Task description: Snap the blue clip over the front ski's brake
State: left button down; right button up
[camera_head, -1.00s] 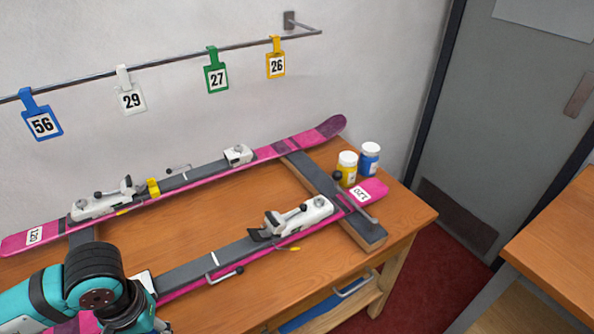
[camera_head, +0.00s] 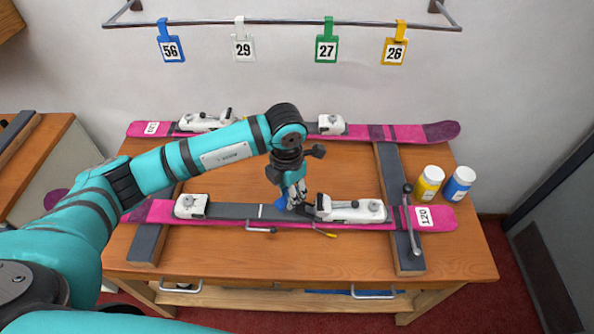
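The front ski (camera_head: 235,210) is pink with a grey middle and lies across the near side of the bench. My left gripper (camera_head: 293,199) points down at the ski just left of this binding piece. Its fingers look shut on the small blue clip (camera_head: 281,203), which shows at their left side. The fingers hide most of the clip and part of the brake, so I cannot tell whether the clip is seated. My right gripper is out of view.
The rear ski (camera_head: 365,132) lies behind, partly covered by my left arm. A yellow bottle (camera_head: 429,183) and a blue bottle (camera_head: 460,184) stand at the right. Numbered tags hang on a wall rail (camera_head: 290,22). The bench top (camera_head: 290,259) is clear in front.

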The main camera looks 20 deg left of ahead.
aim_at(298, 206)
pick_arm(q)
jog(key=n, duration=0.2)
jog(key=w+n+p, duration=0.1)
jog(key=n, duration=0.1)
jog(key=w+d+r+n, duration=0.1)
jog(key=shift+n, duration=0.4)
jog(key=n, duration=0.1)
jog(key=n+p, duration=0.1)
jog(key=n, duration=0.1)
jog(key=shift+w+d, duration=0.2)
jog(key=shift+w, duration=0.2)
jog(key=shift+w+a+f+n, duration=0.1)
jog(key=shift+n, duration=0.4)
jog(key=shift+f+b, duration=1.25)
jog(key=shift+f, duration=0.7)
jog(key=shift+f+b, duration=1.15)
jog(key=shift+f, duration=0.4)
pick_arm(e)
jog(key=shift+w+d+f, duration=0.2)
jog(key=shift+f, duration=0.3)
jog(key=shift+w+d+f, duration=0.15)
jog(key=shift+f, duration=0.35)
pick_arm(q)
jog(key=c, duration=1.6)
grip_release()
jog(key=c, duration=0.5)
grip_shut()
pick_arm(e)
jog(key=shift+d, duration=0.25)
